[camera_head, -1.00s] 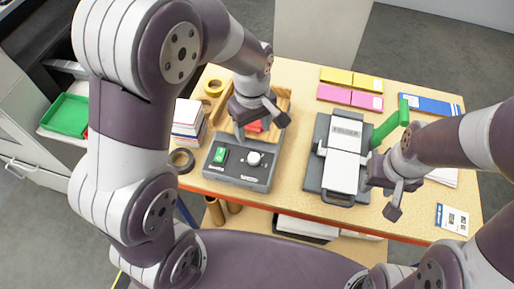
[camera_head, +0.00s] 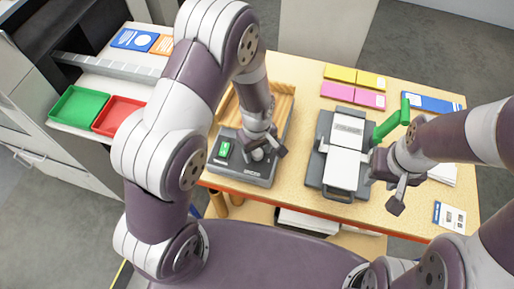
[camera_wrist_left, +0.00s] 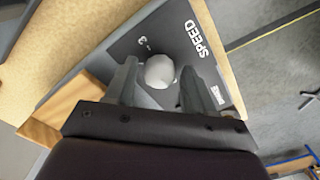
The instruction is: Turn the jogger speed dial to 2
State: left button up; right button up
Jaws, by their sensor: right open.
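The jogger is a grey control box (camera_head: 236,169) with a wooden tray (camera_head: 282,100) behind it, on the table's left part. Its face carries a green switch (camera_head: 224,150) and a pale round speed dial (camera_wrist_left: 160,70). In the wrist view a "SPEED" label (camera_wrist_left: 198,38) and a "3" show beside the dial; I cannot read its setting. My left gripper (camera_head: 265,150) is at the dial, pointing down. Its two fingers (camera_wrist_left: 157,88) stand open on either side of the dial, with visible gaps. My right gripper (camera_head: 394,193) is open and empty at the table's front right.
A grey and white machine with a green lever (camera_head: 392,122) stands right of the jogger. Yellow and pink pads (camera_head: 354,95) lie behind it. Green (camera_head: 79,106) and red (camera_head: 118,115) trays sit on a side unit at left. My left arm hides the table's left end.

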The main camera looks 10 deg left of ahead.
pick_arm(q)
jog(key=c, duration=0.7)
jog(key=shift+c, duration=0.2)
jog(key=shift+m, duration=0.3)
jog(key=m, duration=0.4)
jog(key=shift+w+r+m, duration=0.1)
jog(key=shift+m, duration=0.2)
jog(key=m, duration=1.1)
jog(key=shift+d+m, duration=0.1)
jog(key=shift+m, duration=0.3)
jog(key=m, duration=0.6)
jog(key=shift+m, duration=0.3)
jog(key=shift+r, duration=0.1)
